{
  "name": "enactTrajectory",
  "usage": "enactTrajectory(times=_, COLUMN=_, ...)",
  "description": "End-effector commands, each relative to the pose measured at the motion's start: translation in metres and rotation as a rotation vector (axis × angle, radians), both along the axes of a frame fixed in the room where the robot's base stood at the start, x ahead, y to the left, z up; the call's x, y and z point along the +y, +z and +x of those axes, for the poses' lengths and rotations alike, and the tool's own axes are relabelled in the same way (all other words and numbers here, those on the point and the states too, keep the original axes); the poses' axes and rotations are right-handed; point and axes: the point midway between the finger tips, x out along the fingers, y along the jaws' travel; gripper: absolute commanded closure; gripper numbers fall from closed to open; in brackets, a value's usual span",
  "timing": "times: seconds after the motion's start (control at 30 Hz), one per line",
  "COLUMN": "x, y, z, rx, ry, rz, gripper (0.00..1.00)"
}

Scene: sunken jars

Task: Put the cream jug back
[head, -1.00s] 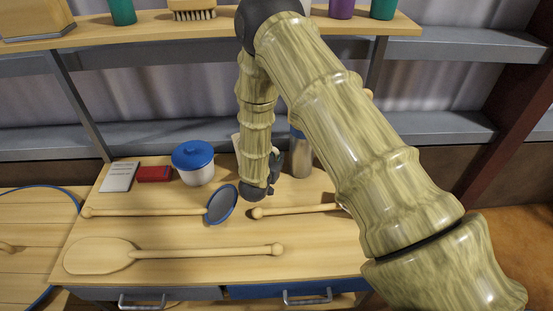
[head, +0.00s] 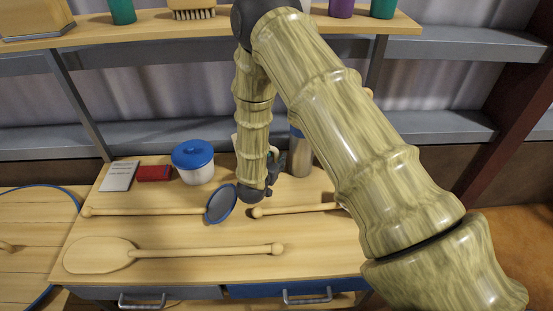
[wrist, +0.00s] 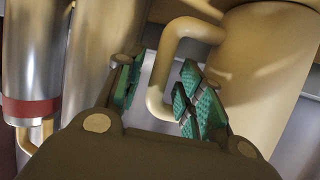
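The cream jug (wrist: 262,75) fills the right of the wrist view, with its looped handle (wrist: 160,85) pointing left. My gripper (wrist: 160,95) is open, its green-padded fingers to either side of the handle. I cannot tell whether a pad touches the handle or the jug. My gripper (head: 275,165) shows there only as a dark part at the back of the table.
A steel canister (head: 300,155) stands close right of my gripper. A red-banded steel cylinder (wrist: 32,70) is left in the wrist view. A blue-lidded pot (head: 194,165), a strainer (head: 221,204) and a wooden paddle (head: 105,256) lie around. A shelf (head: 160,24) runs above.

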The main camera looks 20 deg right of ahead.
Motion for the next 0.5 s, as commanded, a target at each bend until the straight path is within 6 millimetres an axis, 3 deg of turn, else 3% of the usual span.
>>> enactTrajectory(times=0.5, x=0.051, y=0.03, z=-0.065, rx=0.0, ry=0.001, rz=0.0, gripper=0.62)
